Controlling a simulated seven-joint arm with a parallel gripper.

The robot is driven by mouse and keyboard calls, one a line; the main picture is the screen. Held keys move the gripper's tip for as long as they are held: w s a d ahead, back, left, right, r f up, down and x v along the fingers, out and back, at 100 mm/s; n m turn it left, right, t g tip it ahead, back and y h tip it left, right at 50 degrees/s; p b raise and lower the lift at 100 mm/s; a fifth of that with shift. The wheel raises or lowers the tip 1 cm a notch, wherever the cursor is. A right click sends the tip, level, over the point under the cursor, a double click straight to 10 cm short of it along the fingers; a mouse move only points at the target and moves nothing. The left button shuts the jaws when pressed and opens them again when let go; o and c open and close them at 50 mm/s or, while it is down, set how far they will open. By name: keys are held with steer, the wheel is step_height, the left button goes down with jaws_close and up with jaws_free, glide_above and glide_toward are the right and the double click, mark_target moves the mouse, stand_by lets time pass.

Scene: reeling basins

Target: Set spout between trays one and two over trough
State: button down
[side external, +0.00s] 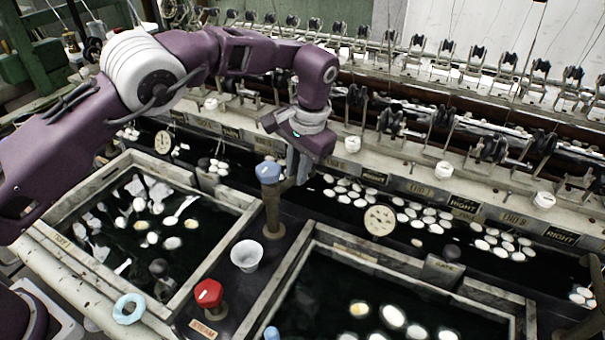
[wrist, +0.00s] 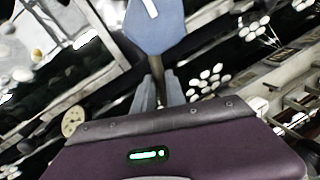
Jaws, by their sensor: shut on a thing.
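The spout shows as a brown post (side external: 272,214) with a blue top (side external: 268,172), between the left tray (side external: 210,188) and the right tray (side external: 300,262). The blue top (wrist: 155,28) is large in the wrist view. My gripper (side external: 297,172) points down beside the post at the near edge of the dark trough (side external: 320,205). In the wrist view its two fingers (wrist: 159,92) are closed around a dark part of the spout below the blue top. The exact grip is partly hidden.
A white cup (side external: 246,256) and a red steam knob (side external: 208,293) stand on the divider in front of the spout. White cocoons float in the trays and trough. A round perforated disc (side external: 379,220) is at the trough's edge. Reeling spools (side external: 390,125) line the back.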

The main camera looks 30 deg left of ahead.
steer(key=shift+w+a+n+g, duration=0.15)
steer(key=shift+a+n, duration=0.3)
steer(key=shift+n, duration=0.25)
steer(key=shift+w+a+n+g, duration=0.15)
steer(key=shift+a+n, duration=0.3)
steer(key=shift+n, duration=0.25)
steer(key=c, duration=1.4)
jaws_free()
steer(key=shift+o, duration=0.2)
steer(key=shift+s, duration=0.1)
steer(key=shift+r, duration=0.1)
steer(key=r, duration=0.2)
steer(key=d+r, duration=0.1)
steer(key=r, duration=0.2)
steer(key=shift+r, duration=0.35)
steer(key=shift+d+r, duration=0.15)
steer(key=shift+r, duration=0.4)
